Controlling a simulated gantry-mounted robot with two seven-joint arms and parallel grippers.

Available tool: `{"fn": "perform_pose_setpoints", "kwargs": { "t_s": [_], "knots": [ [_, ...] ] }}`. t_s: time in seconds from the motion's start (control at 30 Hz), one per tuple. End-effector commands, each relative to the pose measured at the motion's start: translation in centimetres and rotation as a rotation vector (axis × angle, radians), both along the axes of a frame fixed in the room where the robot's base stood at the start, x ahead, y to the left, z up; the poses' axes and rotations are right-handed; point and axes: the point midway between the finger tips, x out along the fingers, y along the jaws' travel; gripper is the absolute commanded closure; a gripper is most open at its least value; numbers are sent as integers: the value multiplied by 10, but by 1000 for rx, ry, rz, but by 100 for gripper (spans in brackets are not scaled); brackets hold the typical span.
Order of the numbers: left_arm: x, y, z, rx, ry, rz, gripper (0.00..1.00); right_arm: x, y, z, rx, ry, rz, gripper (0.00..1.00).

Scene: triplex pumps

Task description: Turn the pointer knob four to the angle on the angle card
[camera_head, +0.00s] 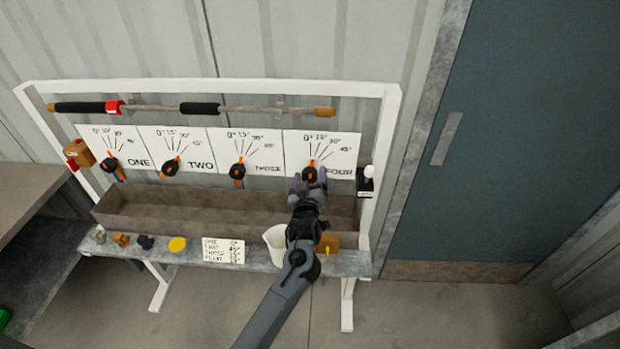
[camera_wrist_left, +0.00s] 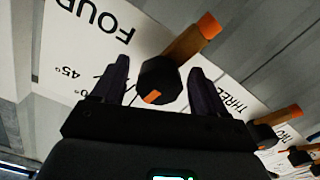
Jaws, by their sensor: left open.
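Pointer knob four (camera_head: 310,173) is black with orange parts, on the white FOUR plate (camera_head: 345,150) marked 0° to 45°. Its orange upper end points nearly straight up, tilted slightly right. In the left wrist view the knob (camera_wrist_left: 160,79) has a long orange bar running to the upper right and a small orange mark on its lower edge. My left gripper (camera_head: 309,184) is at the knob; in the wrist view its open fingers (camera_wrist_left: 160,88) stand on either side of it. The angle card (camera_head: 223,251) lies on the bench ledge; its figures are too small to read surely. My right gripper is not in view.
Knobs one (camera_head: 110,163), two (camera_head: 170,167) and three (camera_head: 238,171) are in a row to the left. A white switch (camera_head: 368,173) is close on the right.

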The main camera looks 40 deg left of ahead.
Motion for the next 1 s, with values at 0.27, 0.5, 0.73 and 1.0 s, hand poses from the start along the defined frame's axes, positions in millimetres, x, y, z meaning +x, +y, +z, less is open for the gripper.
{"fn": "perform_pose_setpoints", "kwargs": {
  "t_s": [0.27,0.5,0.73,1.0],
  "knots": [
    [-22,-15,0,-1,1,-2,27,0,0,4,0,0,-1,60],
    [-57,-37,-1,-3,3,-2,27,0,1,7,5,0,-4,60],
    [-82,-53,-1,-3,2,0,27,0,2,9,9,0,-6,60],
    [-91,-58,-1,0,2,-1,27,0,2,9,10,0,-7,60]
  ]
}}
